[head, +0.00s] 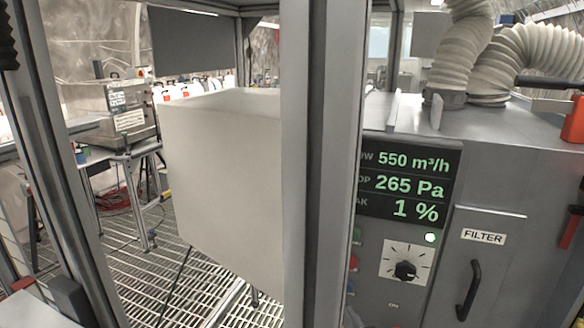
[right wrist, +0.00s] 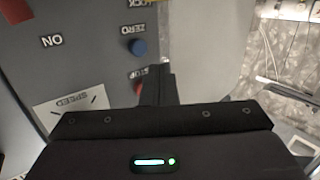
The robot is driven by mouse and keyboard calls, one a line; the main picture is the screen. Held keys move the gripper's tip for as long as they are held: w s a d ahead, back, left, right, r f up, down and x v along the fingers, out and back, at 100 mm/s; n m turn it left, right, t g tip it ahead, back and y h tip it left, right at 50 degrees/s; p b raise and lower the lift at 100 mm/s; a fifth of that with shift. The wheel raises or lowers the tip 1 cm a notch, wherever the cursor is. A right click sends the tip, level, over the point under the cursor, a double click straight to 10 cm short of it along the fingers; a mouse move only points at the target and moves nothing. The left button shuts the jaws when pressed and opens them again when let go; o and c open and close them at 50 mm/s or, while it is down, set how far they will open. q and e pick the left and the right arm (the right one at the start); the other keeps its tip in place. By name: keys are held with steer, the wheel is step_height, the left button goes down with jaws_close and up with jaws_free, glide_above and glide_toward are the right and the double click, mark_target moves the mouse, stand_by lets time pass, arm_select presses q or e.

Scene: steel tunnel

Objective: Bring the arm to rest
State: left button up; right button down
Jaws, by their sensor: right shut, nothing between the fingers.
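My right gripper (right wrist: 160,75) shows in the right wrist view, its two dark fingers together and empty. Its fingertips are in front of a grey control panel (right wrist: 85,75), near a blue ZERO button (right wrist: 137,47) and a red STOP button (right wrist: 137,88), which the fingers partly cover. I cannot tell whether the fingertips touch the panel. In the head view, a small dark shape low beside the grey post may be part of this gripper; the post hides the rest. My left gripper is not in view.
A grey filter unit (head: 500,195) with a display (head: 410,185), a dial (head: 405,270) and a door handle (head: 468,290) stands at the right. A metal post (head: 325,160) stands before its left edge. A pale box (head: 220,180) is left of the post, above grating.

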steer(key=s+d+f+g+h, duration=0.2)
steer(key=s+d+f+g, duration=0.2)
steer(key=s+f+g, duration=0.45)
steer(key=s+d+f+g+h, duration=0.1)
steer(key=s+d+f+g, duration=0.35)
steer(key=s, duration=0.65)
step_height(320, 180, down, 29)
steer(key=a+g, duration=0.1)
steer(key=s+d+f+g, duration=0.1)
steer(key=s+d+f, duration=0.2)
steer(key=s+f, duration=1.6)
steer(key=shift+s+f+g, duration=0.3)
steer(key=shift+s, duration=0.75)
